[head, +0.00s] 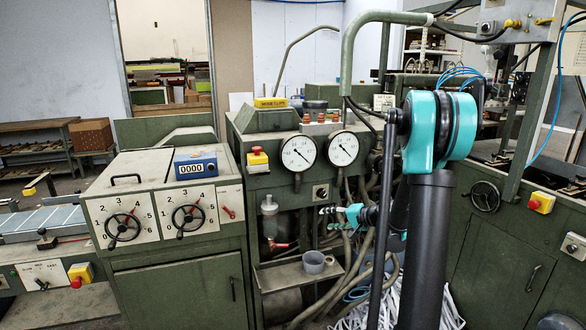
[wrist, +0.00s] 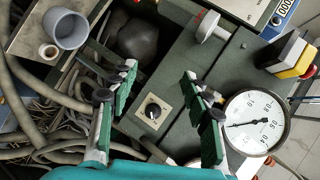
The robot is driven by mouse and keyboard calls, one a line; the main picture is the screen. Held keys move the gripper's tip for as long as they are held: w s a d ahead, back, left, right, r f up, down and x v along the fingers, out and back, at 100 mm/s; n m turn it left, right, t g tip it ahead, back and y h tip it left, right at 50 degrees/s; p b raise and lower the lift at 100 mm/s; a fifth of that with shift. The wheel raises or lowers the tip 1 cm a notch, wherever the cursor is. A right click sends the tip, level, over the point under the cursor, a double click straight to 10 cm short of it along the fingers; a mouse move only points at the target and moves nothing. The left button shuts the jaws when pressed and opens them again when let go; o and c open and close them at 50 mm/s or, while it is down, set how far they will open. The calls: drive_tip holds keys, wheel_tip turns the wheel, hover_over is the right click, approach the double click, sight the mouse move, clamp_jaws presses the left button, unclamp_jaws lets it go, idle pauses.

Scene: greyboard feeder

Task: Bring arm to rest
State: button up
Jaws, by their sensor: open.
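My gripper (head: 328,218) is in the middle of the head view, in front of the green machine. In the wrist view my gripper (wrist: 160,82) shows two green-padded fingers spread wide apart. Nothing is between the fingers, and the machine's green panel with a black rotary knob (wrist: 153,111) lies behind the gap. My arm stands bent, with a teal joint high at the right of the head view and black links hanging below it.
A grey cup (head: 314,262) stands on a small metal shelf (head: 282,277) below my gripper. Two round gauges (head: 298,153) and a red stop button (head: 257,156) are on the machine front. Hoses (head: 345,262) hang close to my gripper. A counter box (head: 195,163) sits at left.

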drive_tip(key=s+a+f+n+g+h, duration=0.2)
drive_tip(key=s+n+g+h, duration=0.15)
drive_tip(key=s, duration=1.25)
drive_tip(key=s+d+f+n+h, duration=0.1)
drive_tip(key=s+d+f+h, duration=0.1)
drive_tip(key=s, duration=0.7)
drive_tip(key=s+d+f+n+g+h, duration=0.1)
drive_tip(key=s+d+f+h, duration=0.2)
drive_tip(key=s, duration=0.6)
drive_tip(key=shift+s+d+h, duration=0.2)
drive_tip(key=shift+d+h, duration=0.25)
drive_tip(key=shift+d, duration=0.2)
drive_tip(key=shift+n, duration=0.25)
